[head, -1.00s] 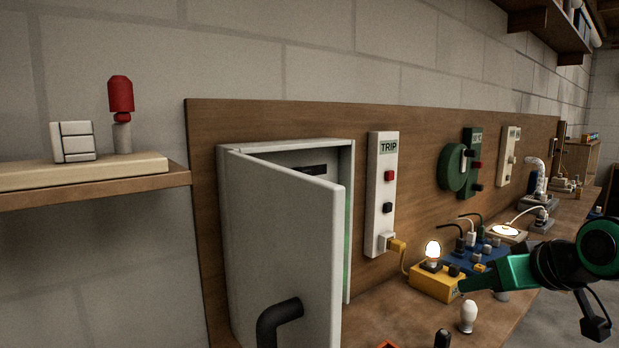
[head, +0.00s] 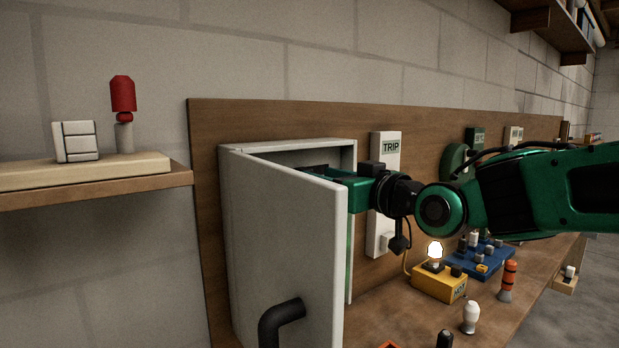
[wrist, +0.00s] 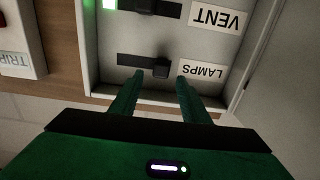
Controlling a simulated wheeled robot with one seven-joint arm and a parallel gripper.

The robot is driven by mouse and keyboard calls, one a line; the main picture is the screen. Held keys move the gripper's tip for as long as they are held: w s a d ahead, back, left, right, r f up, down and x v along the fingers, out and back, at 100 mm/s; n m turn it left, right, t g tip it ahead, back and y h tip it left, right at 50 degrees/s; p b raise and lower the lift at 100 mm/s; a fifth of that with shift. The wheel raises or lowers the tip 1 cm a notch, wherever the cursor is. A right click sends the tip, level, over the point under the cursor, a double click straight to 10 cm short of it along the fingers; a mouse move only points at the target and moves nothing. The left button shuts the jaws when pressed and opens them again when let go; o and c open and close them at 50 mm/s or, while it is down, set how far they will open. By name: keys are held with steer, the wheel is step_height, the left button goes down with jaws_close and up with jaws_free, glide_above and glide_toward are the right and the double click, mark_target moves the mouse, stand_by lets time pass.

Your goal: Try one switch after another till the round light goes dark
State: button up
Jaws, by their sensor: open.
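My gripper (wrist: 160,78) is open inside the grey cabinet (head: 235,165). In the wrist view its two fingers stand either side of the line to the black LAMPS switch (wrist: 160,67), just short of it or beside it; contact is unclear. The LAMPS switch sits at the right end of its slot in that view.
The cabinet door (head: 285,240) stands open and hides part of my gripper. A TRIP panel (head: 385,230) is beside the cabinet. A lit bulb (head: 435,250) stands on a yellow box (head: 437,284).

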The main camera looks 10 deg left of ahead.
steer(key=x, duration=0.4)
steer(key=shift+w+a, duration=0.1)
steer(key=shift+a, duration=0.05)
jaws_close()
